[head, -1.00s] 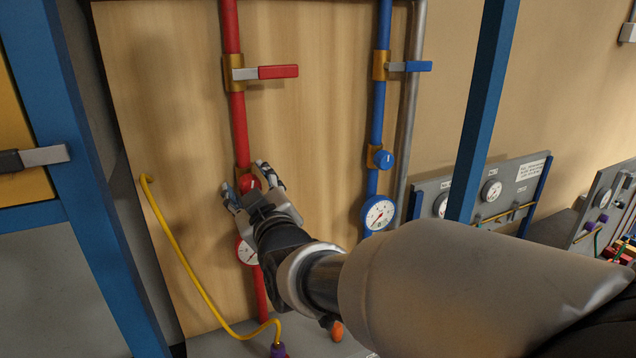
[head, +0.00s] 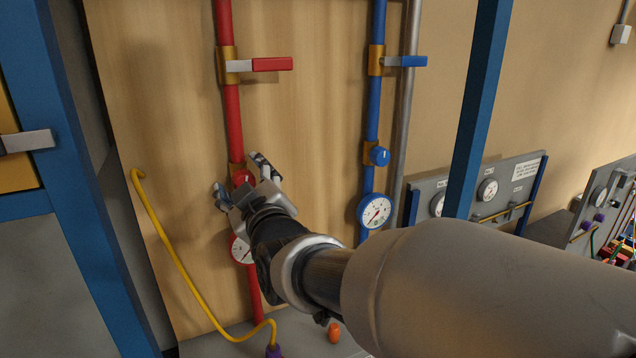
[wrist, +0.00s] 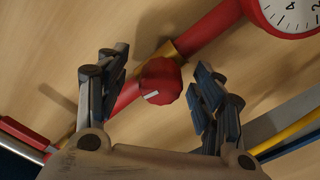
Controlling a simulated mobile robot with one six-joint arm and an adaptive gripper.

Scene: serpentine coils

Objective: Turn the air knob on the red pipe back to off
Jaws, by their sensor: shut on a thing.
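The red air knob (head: 243,178) sits on a brass fitting on the red pipe (head: 234,120). It is a small red knob with a white mark on its face, and it is clear in the wrist view (wrist: 160,81). My gripper (head: 239,176) is shut on the knob, with one finger on each side of it. In the head view my fingers hide part of the knob.
A red lever valve (head: 270,64) is higher on the pipe; a gauge (head: 240,249) below is partly hidden by my arm. The blue pipe (head: 373,110) with its blue knob (head: 379,156) stands to the right. A yellow hose (head: 170,245) hangs left. A blue post (head: 478,110) stands right.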

